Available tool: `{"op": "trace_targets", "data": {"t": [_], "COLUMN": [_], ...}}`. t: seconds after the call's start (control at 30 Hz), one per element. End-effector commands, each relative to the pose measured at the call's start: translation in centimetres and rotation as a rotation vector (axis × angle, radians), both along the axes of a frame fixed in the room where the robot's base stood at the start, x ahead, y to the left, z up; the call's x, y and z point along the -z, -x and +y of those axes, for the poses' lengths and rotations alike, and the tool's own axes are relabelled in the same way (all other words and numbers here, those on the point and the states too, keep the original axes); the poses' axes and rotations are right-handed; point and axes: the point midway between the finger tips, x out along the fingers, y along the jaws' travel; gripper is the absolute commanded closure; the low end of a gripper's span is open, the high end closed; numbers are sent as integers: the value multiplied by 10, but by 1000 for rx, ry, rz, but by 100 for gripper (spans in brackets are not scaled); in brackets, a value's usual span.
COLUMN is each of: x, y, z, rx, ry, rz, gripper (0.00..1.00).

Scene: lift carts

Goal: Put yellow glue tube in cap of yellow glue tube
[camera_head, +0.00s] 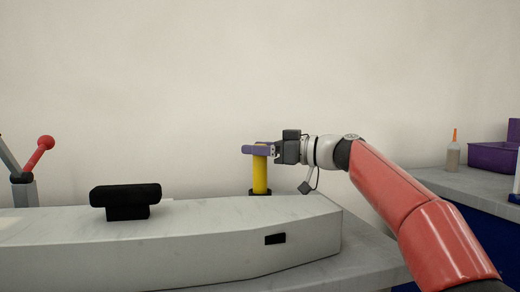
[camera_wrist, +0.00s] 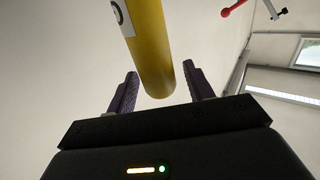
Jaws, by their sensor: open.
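The yellow glue tube (camera_head: 260,174) stands upright at the right end of the long grey-white surface, its lower end in a dark round base that looks like its cap (camera_head: 260,193). My gripper (camera_head: 261,149) is level around the tube's upper part, with purple fingers. In the wrist view the tube (camera_wrist: 151,45) reaches in between the two fingers (camera_wrist: 158,88), with a visible gap on each side. The fingers are open. The cap is not visible in the wrist view, and how deep the tube sits in it cannot be told.
A black block-shaped fixture (camera_head: 126,199) stands on the grey-white surface (camera_head: 190,240) left of the tube. A red-knobbed lever (camera_head: 42,148) is at far left. A bottle with an orange tip (camera_head: 453,153) and a purple bin (camera_head: 492,157) stand on the right bench.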

Motion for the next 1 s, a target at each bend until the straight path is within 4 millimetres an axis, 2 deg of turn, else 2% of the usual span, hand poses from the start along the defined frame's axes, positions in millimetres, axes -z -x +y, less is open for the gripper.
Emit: {"op": "trace_targets", "data": {"t": [0.2,0.37,0.6,0.7,0.83,1.0], "x": [-6,-1,-1,-2,-3,-3], "y": [0,10,29,36,41,44], "z": [0,-29,-78,-93,-106,-112], "rx": [1,6,5,3,2,0], "ry": [0,0,0,0,0,0], "rz": [0,-1,-1,0,0,0], "gripper": [48,48,48,48,48,48]}}
